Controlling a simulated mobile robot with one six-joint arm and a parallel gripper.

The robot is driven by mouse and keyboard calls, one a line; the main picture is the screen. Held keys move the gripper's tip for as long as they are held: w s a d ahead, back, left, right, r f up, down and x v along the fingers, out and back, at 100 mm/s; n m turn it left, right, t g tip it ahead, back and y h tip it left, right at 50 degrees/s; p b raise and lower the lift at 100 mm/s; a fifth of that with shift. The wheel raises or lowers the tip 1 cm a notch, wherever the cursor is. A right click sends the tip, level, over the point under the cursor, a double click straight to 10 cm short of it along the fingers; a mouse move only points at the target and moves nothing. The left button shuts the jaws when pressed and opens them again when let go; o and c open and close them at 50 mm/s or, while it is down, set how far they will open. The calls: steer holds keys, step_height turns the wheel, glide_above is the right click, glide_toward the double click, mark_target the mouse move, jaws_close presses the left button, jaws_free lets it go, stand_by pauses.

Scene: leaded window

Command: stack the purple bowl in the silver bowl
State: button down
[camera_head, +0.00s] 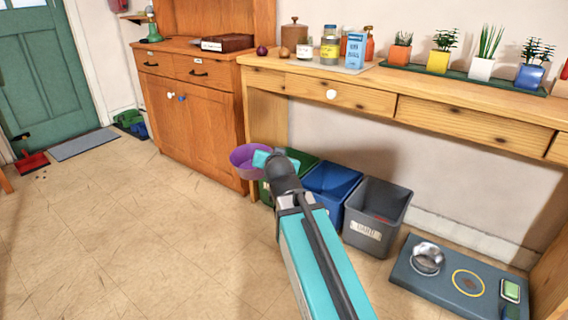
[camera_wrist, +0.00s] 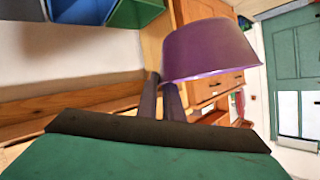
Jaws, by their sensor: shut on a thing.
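The purple bowl (camera_head: 247,160) is held at the end of my arm, in front of the wooden cabinet and left of the bins. My gripper (camera_head: 262,159) is shut on it; the fingertips are partly hidden in the head view. In the wrist view the purple bowl (camera_wrist: 208,50) fills the upper middle, with my gripper's dark fingers (camera_wrist: 165,95) at its lower left edge. The silver bowl (camera_head: 428,258) sits on a dark grey mat (camera_head: 436,286) on the floor at the lower right, well apart from my gripper.
Green, blue (camera_head: 331,184) and grey (camera_head: 377,215) bins stand in a row under the wooden table (camera_head: 440,98), between the purple bowl and the mat. The mat also bears a yellow ring (camera_head: 468,282) and a small green-screened device (camera_head: 510,291).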

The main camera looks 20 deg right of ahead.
steer(key=shift+a+r+n+y, duration=0.8)
steer(key=shift+a+r+y, duration=0.15)
steer(key=shift+r+y, duration=0.2)
steer(key=shift+a, duration=0.1)
